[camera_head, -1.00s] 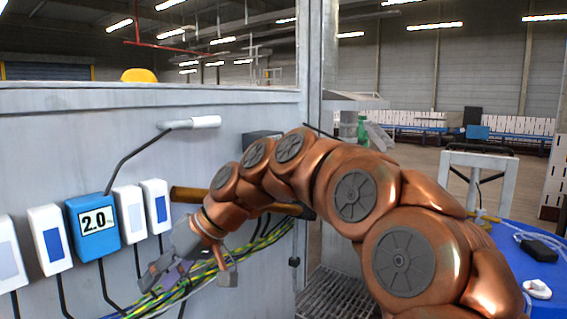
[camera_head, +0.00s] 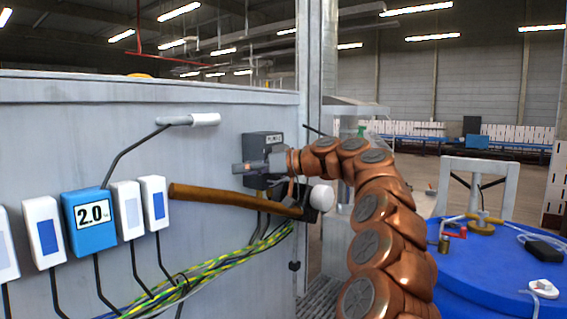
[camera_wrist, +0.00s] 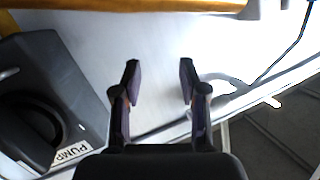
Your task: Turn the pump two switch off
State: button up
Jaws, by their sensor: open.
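A dark grey pump box (camera_head: 263,143) with a small, hard-to-read label is on the grey wall panel in the head view, partly hidden by my gripper (camera_head: 240,168). In the wrist view the dark box (camera_wrist: 58,82) is at the left edge, with a round black knob (camera_wrist: 28,128) and a label reading "PUMP"; the rest of the label is hidden by my gripper. My gripper's two fingers (camera_wrist: 160,78) are apart with nothing between them. They are to the right of the box in the wrist view and do not visibly touch the knob.
A hammer with a wooden handle (camera_head: 225,198) hangs just below the gripper; yellow-green cables (camera_head: 215,268) run beneath. White switch boxes (camera_head: 153,203) and a blue box reading 2.0 (camera_head: 90,221) are at left. A blue drum (camera_head: 470,265) stands at right.

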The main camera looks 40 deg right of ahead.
jog(key=s+d+t+h+b, duration=0.2)
jog(key=d+t+h, duration=0.15)
jog(key=d, duration=1.35)
jog(key=shift+t, duration=0.45)
jog(key=shift+d+r+p+x, duration=0.15)
jog(key=shift+p+x, duration=0.25)
jog(key=shift+x, duration=0.85)
jog(key=shift+r+p+x, duration=0.1)
jog(key=shift+p+x, duration=0.35)
jog(key=shift+x, duration=0.85)
jog(key=shift+d+r+p+x, duration=0.15)
jog(key=shift+p+x, duration=0.25)
jog(key=shift+x, duration=0.85)
jog(key=shift+c, duration=0.4)
grip_shut()
